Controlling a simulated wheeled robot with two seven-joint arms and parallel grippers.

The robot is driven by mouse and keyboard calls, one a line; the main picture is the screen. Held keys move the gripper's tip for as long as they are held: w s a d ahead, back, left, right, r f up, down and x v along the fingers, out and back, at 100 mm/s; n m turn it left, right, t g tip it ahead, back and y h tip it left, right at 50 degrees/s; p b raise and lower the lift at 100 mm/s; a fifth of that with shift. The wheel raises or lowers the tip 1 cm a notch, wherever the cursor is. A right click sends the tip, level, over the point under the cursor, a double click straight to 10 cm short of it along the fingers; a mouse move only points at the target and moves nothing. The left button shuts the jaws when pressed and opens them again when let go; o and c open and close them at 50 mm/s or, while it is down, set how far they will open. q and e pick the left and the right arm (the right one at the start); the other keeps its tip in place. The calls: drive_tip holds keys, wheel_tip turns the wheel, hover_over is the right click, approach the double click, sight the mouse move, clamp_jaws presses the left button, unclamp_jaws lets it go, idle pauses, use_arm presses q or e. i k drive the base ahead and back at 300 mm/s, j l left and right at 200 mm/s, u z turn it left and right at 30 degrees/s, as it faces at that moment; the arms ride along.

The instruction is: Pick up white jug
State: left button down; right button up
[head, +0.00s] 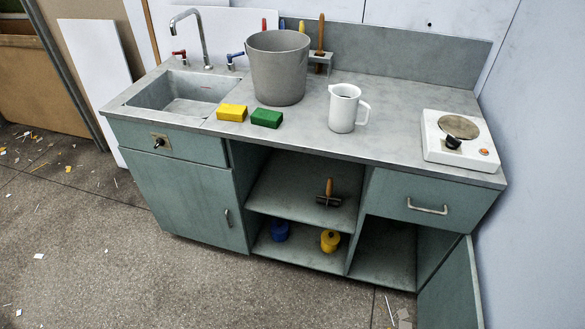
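The white jug (342,112) stands upright on the grey counter (388,142), right of the bucket. Its handle points to the right, and its open top faces up. Neither of my grippers is in the head view, and nothing touches the jug.
A large grey bucket (278,72) stands left of the jug, with a yellow block (232,113) and a green block (267,118) in front. A white hot plate (458,140) is at the right end. A sink (184,92) is at the left. The lower right door (452,288) hangs open.

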sight(345, 101)
drive_tip(key=i+j+z, duration=0.2)
drive_tip(key=z, duration=0.25)
drive_tip(key=i+j+z, duration=0.15)
drive_tip(key=j+z, duration=0.35)
